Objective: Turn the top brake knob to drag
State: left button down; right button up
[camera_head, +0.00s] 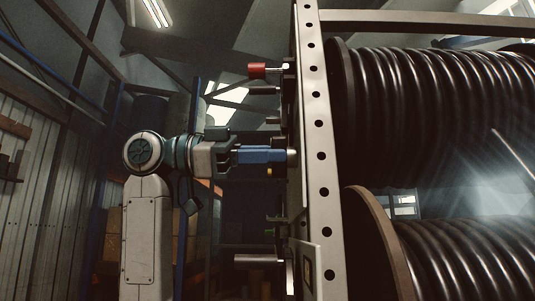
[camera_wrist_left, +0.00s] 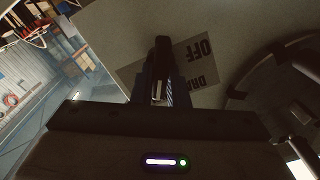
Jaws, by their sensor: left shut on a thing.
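My left gripper (camera_head: 284,156) reaches in from the left with blue fingers, level with the side of the pale perforated post. It is shut on the brake knob, which is mostly hidden by the fingers; a pale round part (camera_head: 292,158) shows at the fingertips. In the left wrist view, the gripper's dark fingers (camera_wrist_left: 162,70) are in front of a grey label plate (camera_wrist_left: 190,62). My right gripper is not in view.
A red knob (camera_head: 257,70) sticks out left of the perforated post (camera_head: 319,130) above my gripper. A metal rod (camera_head: 257,260) sticks out below. Large reels of black hose (camera_head: 440,115) fill the right. Left of the post, the space around my arm looks open.

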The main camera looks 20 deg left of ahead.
pick_arm(q)
jog(key=shift+n, duration=0.3)
jog(key=shift+w+a+n+b, duration=0.15)
jog(key=shift+n+b, duration=0.95)
jog(key=shift+n, duration=1.65)
jog(key=shift+w+d+n+b, duration=0.1)
jog(key=shift+n+b, duration=0.95)
jog(key=shift+n, duration=1.7)
jog(key=c, duration=1.4)
grip_release()
jog(key=shift+c, duration=0.2)
jog(key=shift+a, duration=0.1)
